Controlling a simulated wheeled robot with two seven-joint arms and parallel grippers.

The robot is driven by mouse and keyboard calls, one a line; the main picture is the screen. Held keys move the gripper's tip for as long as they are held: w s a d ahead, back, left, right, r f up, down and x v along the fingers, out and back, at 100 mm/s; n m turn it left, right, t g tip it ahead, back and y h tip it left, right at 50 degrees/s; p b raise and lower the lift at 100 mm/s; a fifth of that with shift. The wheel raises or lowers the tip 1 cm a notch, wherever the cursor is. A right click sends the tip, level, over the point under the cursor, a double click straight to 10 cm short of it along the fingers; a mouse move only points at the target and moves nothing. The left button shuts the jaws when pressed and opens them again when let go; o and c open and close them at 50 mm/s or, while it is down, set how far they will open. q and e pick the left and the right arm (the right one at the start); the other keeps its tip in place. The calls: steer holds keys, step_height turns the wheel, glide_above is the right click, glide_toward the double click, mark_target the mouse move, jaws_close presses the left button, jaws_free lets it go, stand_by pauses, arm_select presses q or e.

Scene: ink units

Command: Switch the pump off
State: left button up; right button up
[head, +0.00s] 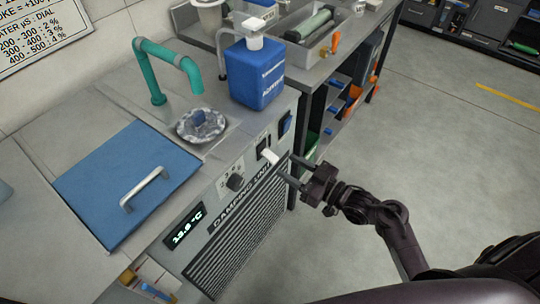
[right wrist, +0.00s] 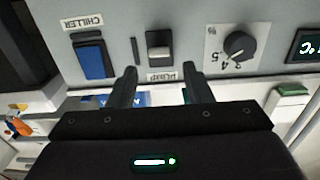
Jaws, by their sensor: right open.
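The pump switch is a white rocker in a dark slot on the sloped front panel of the damping unit (head: 224,200). In the head view the white rocker (head: 269,155) juts out from the panel. In the right wrist view the pump switch (right wrist: 159,46) stands above a "PUMP" label, straight ahead between my fingers. My right gripper (head: 285,167) is open and empty, its fingertips close in front of the switch. In the right wrist view its two fingers (right wrist: 160,84) point at the panel, apart from the rocker. My left gripper is not in view.
A blue chiller switch (right wrist: 94,58) sits beside the pump switch, with a black dial (right wrist: 239,45) on the other side. A lit display (head: 187,228) is farther left. On top are a blue bottle (head: 257,75), a green tap (head: 170,62) and a blue lid (head: 110,170). Open floor lies right.

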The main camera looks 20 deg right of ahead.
mark_target(273, 158)
steer(key=x, duration=0.5)
steer(key=shift+w+a, duration=0.45)
steer(key=shift+w, duration=0.1)
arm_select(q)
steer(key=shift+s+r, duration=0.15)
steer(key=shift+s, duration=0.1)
